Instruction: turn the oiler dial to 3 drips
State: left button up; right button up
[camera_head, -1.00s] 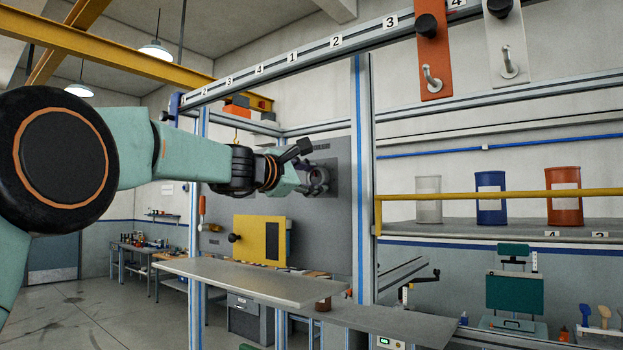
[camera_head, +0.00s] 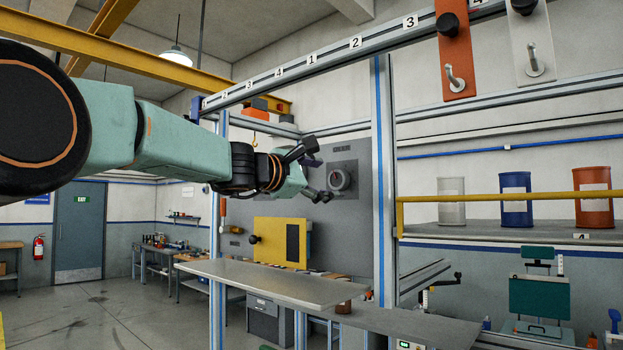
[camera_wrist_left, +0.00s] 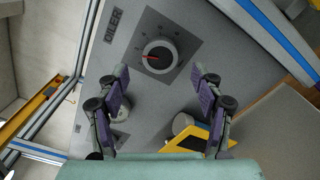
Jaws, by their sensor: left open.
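My right gripper is not in view.
A yellow panel with a black knob (camera_head: 270,242) sits below the dial. A metal shelf (camera_head: 270,281) juts out under it. A blue-striped upright post (camera_head: 383,170) stands right of the panel. Canisters stand on the right shelf (camera_head: 460,231).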

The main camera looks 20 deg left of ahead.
pick_arm(q)
jog(key=v, duration=0.3)
jog(key=shift+s+a, duration=0.1)
jog(key=shift+s, duration=0.25)
jog(key=shift+w, duration=0.1)
dwell(0.3)
